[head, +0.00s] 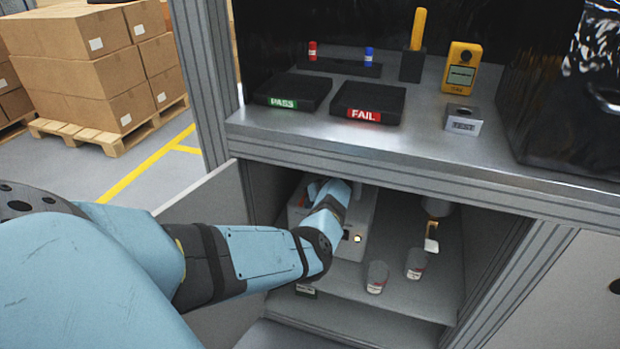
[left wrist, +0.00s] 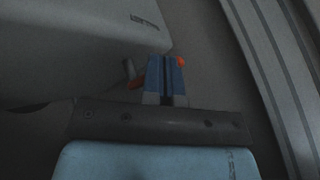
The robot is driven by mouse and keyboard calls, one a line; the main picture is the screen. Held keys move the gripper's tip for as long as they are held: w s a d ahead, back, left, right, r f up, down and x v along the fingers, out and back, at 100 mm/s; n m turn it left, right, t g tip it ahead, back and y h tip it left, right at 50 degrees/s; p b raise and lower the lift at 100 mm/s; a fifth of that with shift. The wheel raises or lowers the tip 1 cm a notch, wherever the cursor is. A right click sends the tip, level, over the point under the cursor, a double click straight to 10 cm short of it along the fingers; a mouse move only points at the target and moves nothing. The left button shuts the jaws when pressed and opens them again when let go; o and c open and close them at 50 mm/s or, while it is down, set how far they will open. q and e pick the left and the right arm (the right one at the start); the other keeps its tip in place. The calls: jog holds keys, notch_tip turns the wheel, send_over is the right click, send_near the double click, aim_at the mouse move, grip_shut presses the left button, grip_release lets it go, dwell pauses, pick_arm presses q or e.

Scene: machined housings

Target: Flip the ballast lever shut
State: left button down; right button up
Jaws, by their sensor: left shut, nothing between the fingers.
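A pale grey box (head: 364,213) stands inside the open lower cabinet, with a small lit round spot low on its front; my left arm covers much of it. In the left wrist view the side of a grey housing with a dark label (left wrist: 80,40) fills the upper left. An orange lever-like part (left wrist: 182,61) shows on both sides of my left gripper's fingers, with a small grey stub beside it; its middle is hidden. My left gripper (left wrist: 166,68) is shut and empty, with its blue fingertips in front of the orange part. Contact cannot be told. My right gripper is not in view.
Two small cups (head: 377,277) stand on the cabinet shelf (head: 400,302), right of the box. A yellow-and-white item (head: 432,237) is behind them. The bench top (head: 300,130) hangs over the opening, and the open door (head: 205,215) flanks it at left.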

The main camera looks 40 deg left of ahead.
pick_arm(q)
jog(key=shift+w+a+b, duration=0.35)
jog(key=shift+w, duration=0.2)
jog(key=w+d+r+p, duration=0.1)
jog(key=w+d+r, duration=0.1)
jog(key=d, duration=0.5)
jog(key=w+d+r+p, duration=0.1)
jog(key=w+d+r, duration=0.1)
jog(key=d, duration=0.5)
jog(key=shift+w+d, duration=0.15)
jog(key=shift+d, duration=0.15)
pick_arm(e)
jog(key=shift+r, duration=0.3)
